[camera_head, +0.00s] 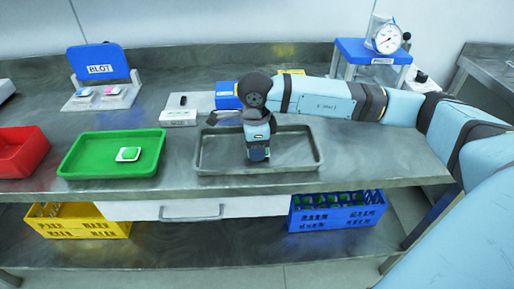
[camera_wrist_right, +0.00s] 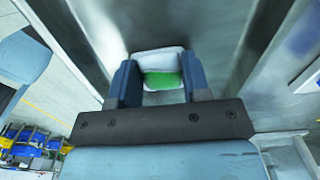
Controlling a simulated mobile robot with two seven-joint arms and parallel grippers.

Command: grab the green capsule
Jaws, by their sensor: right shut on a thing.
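My right gripper (camera_head: 258,153) points down over the grey metal tray in the middle of the bench. In the right wrist view its two blue fingers close on a white-and-green capsule (camera_wrist_right: 162,80), with the green part towards the gripper. The fingers hide this capsule in the head view. Another green-and-white capsule (camera_head: 128,154) lies in the green tray (camera_head: 75,163) on the left, apart from the gripper. My left gripper is not in view.
The grey metal tray (camera_head: 208,168) lies below the right gripper. A red bin (camera_head: 20,150) is at far left. A blue BLOT stand (camera_head: 100,62) and a dial gauge (camera_head: 387,39) stand behind. Yellow (camera_head: 85,229) and blue (camera_head: 335,218) crates are on the lower shelf.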

